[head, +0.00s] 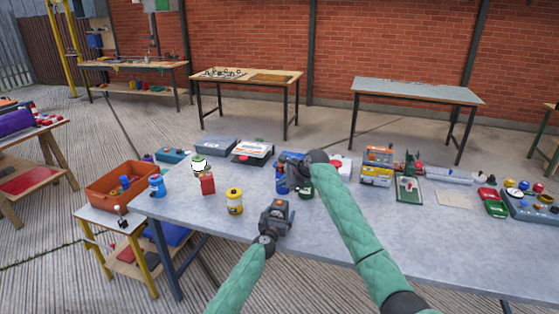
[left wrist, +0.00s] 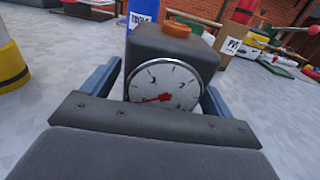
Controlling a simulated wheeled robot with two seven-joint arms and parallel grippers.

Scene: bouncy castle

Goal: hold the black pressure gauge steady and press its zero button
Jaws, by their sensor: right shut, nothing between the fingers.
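The black pressure gauge (head: 274,213) stands on the grey table near its front edge. Its orange zero button (head: 280,203) is on top. In the left wrist view the gauge (left wrist: 172,50) shows a white dial (left wrist: 165,85) with a red needle, and the button (left wrist: 177,29) faces up. My left gripper (left wrist: 160,85) has its blue fingers on both sides of the gauge and looks shut on it. My right gripper (head: 284,158) is shut and empty, behind the gauge in the head view, near a blue bottle. It appears apart from the button.
A yellow can (head: 235,202) stands left of the gauge, and a red container (head: 207,184) beyond it. The blue bottle (head: 281,180) is behind the gauge. Boxes and devices line the table's back and right. An orange bin (head: 110,193) stands left. The table front right is clear.

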